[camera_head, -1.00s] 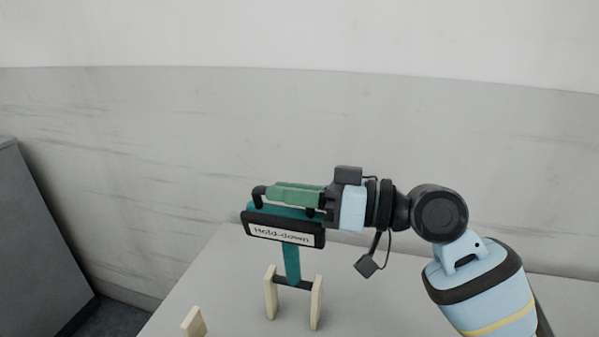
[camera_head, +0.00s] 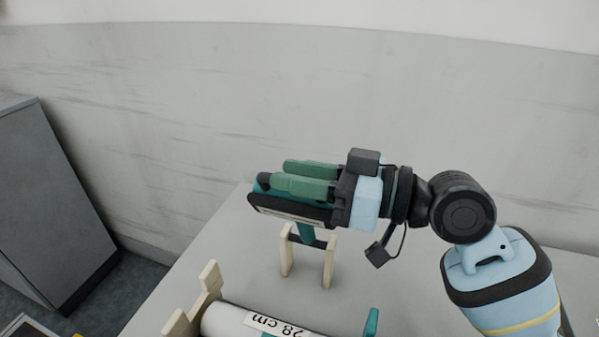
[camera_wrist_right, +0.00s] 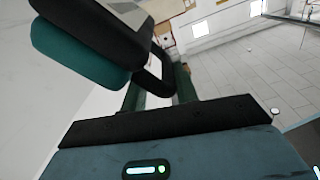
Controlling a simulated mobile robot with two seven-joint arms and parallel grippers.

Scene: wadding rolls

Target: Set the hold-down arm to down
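The hold-down arm (camera_head: 306,234) is a teal lever pivoted between two pale wooden posts (camera_head: 329,262) on the table. Its black-edged head (camera_head: 285,207) is raised, tilted toward me, with its label foreshortened. My right gripper (camera_head: 285,176) comes in from the right at the head, its green fingers on either side of the dark handle bar, whose end (camera_head: 263,180) shows at the fingertips. In the right wrist view, the black and teal head (camera_wrist_right: 85,45) fills the upper left, and a dark loop sits between the green fingers (camera_wrist_right: 158,90). My left gripper is out of view.
A white roll (camera_head: 222,319) labelled "28 cm" lies in front of the arm, beside a wooden support (camera_head: 208,280). A teal upright piece (camera_head: 371,323) stands at its right. A grey cabinet (camera_head: 45,190) is at left; a wall (camera_head: 420,90) is behind. The table (camera_head: 225,245) is clear left of the posts.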

